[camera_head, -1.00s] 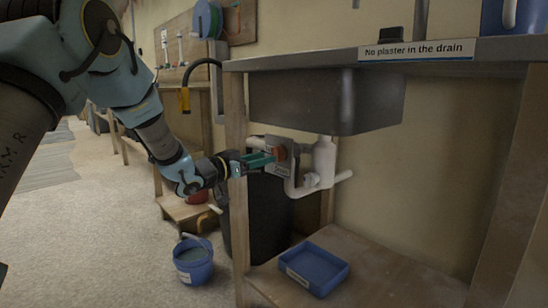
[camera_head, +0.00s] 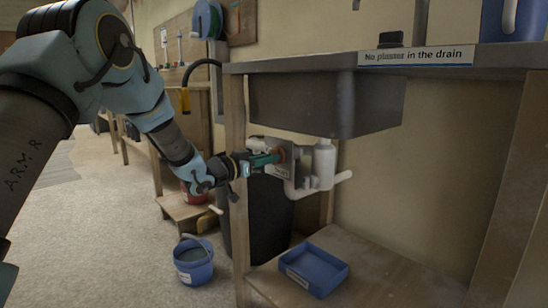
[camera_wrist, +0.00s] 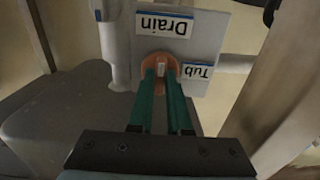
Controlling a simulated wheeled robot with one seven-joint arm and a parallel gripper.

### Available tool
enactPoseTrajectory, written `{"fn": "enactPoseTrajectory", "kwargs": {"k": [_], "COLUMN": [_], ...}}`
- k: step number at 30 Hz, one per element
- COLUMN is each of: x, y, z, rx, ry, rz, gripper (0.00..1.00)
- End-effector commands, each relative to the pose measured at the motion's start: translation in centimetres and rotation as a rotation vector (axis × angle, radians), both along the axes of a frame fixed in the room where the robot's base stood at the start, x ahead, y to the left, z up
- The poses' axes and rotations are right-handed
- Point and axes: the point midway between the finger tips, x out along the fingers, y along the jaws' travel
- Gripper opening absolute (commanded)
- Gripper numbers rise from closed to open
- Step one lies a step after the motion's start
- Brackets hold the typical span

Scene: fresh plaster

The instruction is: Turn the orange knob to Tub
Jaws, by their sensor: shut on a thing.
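The orange knob (camera_wrist: 160,62) sits on a grey plate (camera_wrist: 213,38) under the sink. In the wrist view the upside-down Drain label (camera_wrist: 165,24) is above the knob, and the Tub label (camera_wrist: 197,72) is to its right. My gripper (camera_wrist: 161,75) is shut on the knob, with one teal finger on each side of its middle. A pale strip shows between the fingertips; which label the knob points at is hard to tell. In the head view my gripper (camera_head: 276,157) reaches the plate from the left and hides most of the knob (camera_head: 282,154).
White pipes (camera_head: 324,165) run beside the plate, below the metal sink (camera_head: 325,103). A wooden leg (camera_head: 238,200) stands close to my wrist. A blue tray (camera_head: 314,270) lies on the lower shelf. A blue bucket (camera_head: 194,262) stands on the floor.

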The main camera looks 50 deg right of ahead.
Motion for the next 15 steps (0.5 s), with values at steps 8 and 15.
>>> {"fn": "enactPoseTrajectory", "kwargs": {"k": [8,15], "x": [0.00,-0.05], "y": [0.02,0.00], "z": [0.00,-0.79], "rx": [0.000,-0.015], "ry": [0.000,-0.226], "rz": [0.000,-0.001], "gripper": [0.00,0.00]}}
